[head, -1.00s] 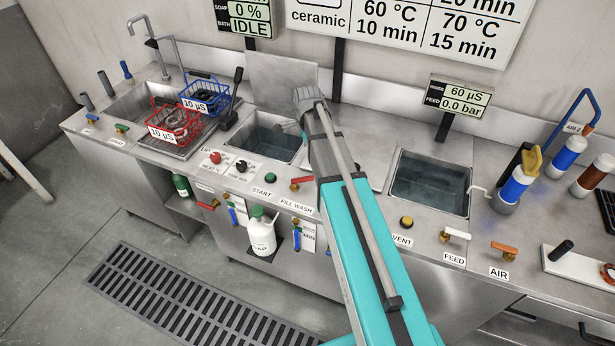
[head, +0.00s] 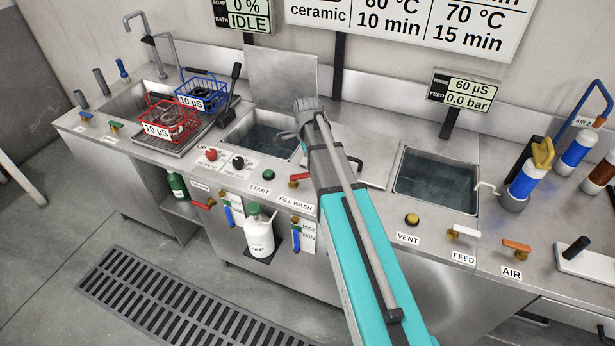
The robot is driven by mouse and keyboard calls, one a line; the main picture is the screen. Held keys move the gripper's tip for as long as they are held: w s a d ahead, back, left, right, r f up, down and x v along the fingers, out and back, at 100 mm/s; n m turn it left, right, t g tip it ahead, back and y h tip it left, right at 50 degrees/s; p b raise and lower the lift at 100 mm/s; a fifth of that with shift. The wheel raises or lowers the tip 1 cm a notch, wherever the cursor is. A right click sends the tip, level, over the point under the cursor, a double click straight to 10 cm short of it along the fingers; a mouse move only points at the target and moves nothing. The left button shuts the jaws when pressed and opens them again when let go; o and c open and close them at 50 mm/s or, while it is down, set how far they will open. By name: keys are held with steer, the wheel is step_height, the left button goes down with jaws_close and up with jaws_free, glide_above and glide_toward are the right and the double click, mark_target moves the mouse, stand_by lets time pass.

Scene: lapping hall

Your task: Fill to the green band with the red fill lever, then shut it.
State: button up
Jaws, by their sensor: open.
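The red fill lever (head: 299,178) sits on a brass valve on the counter, above the FILL WASH label (head: 295,202), just left of my arm. The wash tank (head: 228,143) behind it holds dark water; my arm hides part of its right side. I cannot make out a green band inside it.
A second red lever (head: 204,204) is on the front panel. A white soap bottle (head: 259,238) stands below the counter. Red basket (head: 170,122) and blue basket (head: 203,95) sit at left. A rinse tank (head: 437,212), FEED lever (head: 464,232) and filters (head: 524,182) are at right.

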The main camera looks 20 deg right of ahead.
mark_target(307, 174)
steer(key=shift+f+b, duration=2.8)
steer(key=shift+f, duration=0.25)
jaws_close()
